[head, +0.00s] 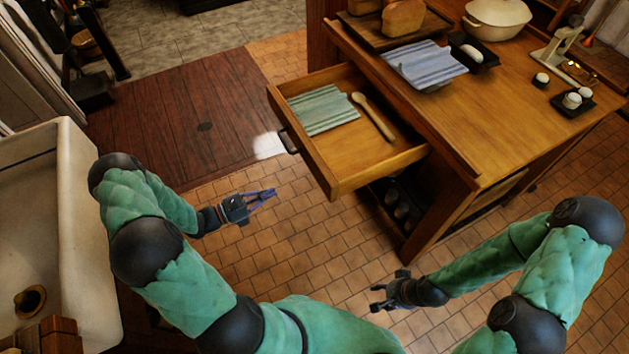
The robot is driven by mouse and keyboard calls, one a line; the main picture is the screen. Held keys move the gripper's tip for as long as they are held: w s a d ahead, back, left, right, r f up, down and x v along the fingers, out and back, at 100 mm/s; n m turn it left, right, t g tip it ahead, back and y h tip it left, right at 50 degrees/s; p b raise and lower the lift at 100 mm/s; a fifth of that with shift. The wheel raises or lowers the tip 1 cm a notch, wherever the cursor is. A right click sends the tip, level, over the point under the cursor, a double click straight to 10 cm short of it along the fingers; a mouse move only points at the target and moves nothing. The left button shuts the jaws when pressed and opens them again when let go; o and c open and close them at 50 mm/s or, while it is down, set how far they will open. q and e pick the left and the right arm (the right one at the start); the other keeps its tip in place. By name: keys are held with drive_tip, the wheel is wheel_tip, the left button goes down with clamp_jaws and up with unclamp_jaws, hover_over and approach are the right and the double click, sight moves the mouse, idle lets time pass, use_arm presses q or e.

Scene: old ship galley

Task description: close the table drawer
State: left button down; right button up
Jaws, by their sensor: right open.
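The wooden table (508,108) stands at the upper right. Its drawer (372,160) is pulled far out toward the left. A dark handle (288,141) is on the drawer's front. A striped greenish cloth (322,109) and a wooden spoon (373,116) lie inside the drawer. My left gripper (273,193) is empty over the floor, below and left of the drawer front, apart from the handle. Its fingertips look close together, but I cannot tell if they meet. My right gripper (374,298) is open and empty, below the table's near corner and apart from the drawer.
On the table are a bread board (437,22) with loaves, a blue striped cloth (423,64), a white pot (497,18), dark trays and a scale (555,50). A white sink (75,230) stands at the left. Tiled floor (300,240) lies clear before the drawer.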

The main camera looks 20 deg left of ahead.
sight(316, 173)
use_arm(q)
drive_tip(key=b+x, duration=0.3)
drive_tip(key=x, duration=0.9)
drive_tip(key=shift+d+f, duration=0.1)
drive_tip(key=shift+d, duration=0.05)
drive_tip(key=shift+b+x, duration=0.4)
drive_tip(key=shift+x, duration=0.4)
use_arm(e)
wheel_tip(316, 173, down, 4)
drive_tip(key=shift+r, duration=0.1)
